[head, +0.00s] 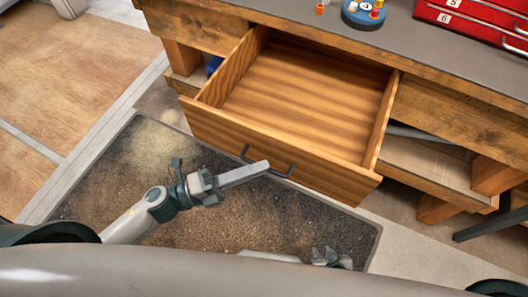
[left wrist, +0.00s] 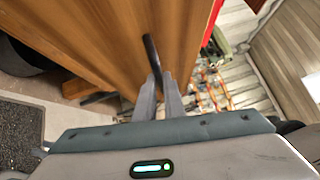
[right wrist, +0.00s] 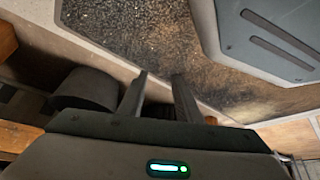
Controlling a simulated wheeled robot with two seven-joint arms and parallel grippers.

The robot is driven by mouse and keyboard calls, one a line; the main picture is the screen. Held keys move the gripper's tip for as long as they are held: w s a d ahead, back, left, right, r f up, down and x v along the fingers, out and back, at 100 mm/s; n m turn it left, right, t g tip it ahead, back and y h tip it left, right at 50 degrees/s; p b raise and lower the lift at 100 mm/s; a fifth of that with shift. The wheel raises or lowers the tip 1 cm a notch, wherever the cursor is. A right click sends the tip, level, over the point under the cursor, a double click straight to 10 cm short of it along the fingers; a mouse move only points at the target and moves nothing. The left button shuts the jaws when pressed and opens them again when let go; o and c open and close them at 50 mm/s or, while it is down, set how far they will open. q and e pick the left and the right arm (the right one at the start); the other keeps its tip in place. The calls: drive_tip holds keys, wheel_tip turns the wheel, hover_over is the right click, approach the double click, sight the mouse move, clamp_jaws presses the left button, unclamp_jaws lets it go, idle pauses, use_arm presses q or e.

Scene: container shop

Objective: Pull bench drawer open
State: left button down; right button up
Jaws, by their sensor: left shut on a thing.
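The wooden bench drawer (head: 300,97) stands pulled out from under the bench top, and its inside shows empty. Its front carries a dark bar handle (head: 287,173). My left gripper (head: 262,167) is at the handle, with its fingers shut on it. In the left wrist view the two fingers (left wrist: 160,85) close around the lower part of the dark handle (left wrist: 151,52), against the drawer front (left wrist: 105,40). My right gripper (head: 333,258) is low in front of the drawer, away from it. In the right wrist view its fingers (right wrist: 160,80) are apart with nothing between them.
The bench top (head: 400,37) bears a blue round holder (head: 363,15) with small coloured pieces and a red numbered drawer case (head: 475,20). A lower shelf (head: 430,165) is under the bench. A dark speckled mat (head: 110,180) covers the floor before the drawer.

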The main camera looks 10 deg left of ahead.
use_arm(q)
drive_tip(key=shift+s+a, duration=0.2)
drive_tip(key=shift+s, duration=0.35)
drive_tip(key=shift+s+a, duration=0.15)
drive_tip(key=shift+s, duration=0.4)
use_arm(e)
drive_tip(key=shift+s+f, duration=0.2)
drive_tip(key=shift+s, duration=0.35)
use_arm(q)
drive_tip(key=c, duration=1.8)
unclamp_jaws()
drive_tip(key=shift+c, duration=0.2)
drive_tip(key=shift+a, duration=0.15)
